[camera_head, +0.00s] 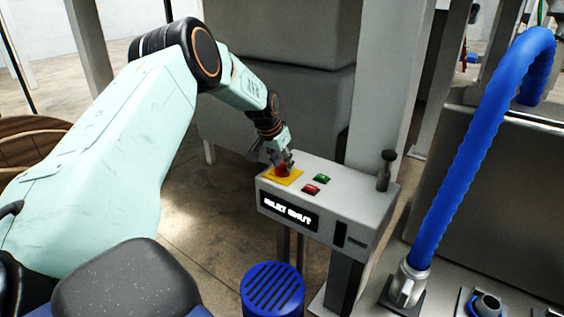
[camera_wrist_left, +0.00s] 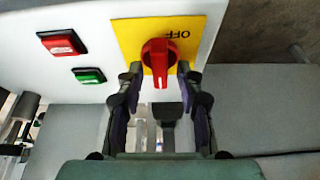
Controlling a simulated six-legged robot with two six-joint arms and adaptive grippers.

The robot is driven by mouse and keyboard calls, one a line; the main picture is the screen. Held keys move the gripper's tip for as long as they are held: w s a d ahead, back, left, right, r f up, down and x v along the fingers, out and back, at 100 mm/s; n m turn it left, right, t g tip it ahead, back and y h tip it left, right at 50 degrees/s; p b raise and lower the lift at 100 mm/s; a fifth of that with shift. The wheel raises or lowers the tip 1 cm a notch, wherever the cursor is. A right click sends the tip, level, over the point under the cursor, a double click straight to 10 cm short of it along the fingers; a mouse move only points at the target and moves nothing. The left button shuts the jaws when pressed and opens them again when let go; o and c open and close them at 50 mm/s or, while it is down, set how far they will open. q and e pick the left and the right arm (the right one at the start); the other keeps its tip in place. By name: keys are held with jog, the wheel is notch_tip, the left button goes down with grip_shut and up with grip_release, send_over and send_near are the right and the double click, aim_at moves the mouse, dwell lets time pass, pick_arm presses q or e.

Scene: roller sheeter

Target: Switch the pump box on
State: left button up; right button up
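The pump box (camera_head: 340,196) is a light grey control box on a post, with a dark display of white text on its front. On its top left is a yellow plate (camera_head: 296,178) with a red rotary switch (camera_head: 283,171). In the left wrist view the red switch (camera_wrist_left: 159,58) has its handle pointing down in the picture, and "OFF" is printed on the yellow plate (camera_wrist_left: 203,30) above it. My left gripper (camera_head: 282,163) is at the switch. Its fingers (camera_wrist_left: 158,78) are apart, one on each side of the handle; contact is unclear. My right gripper is not in view.
A green button (camera_head: 322,178) and a red button (camera_head: 310,189) sit beside the yellow plate. A dark knob (camera_head: 386,168) stands at the box's right end. A blue ribbed hose (camera_head: 470,150) rises at right. A blue slotted cylinder (camera_head: 272,288) stands below.

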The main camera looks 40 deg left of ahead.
pick_arm(q)
jog(key=v, duration=1.2)
dwell(1.1)
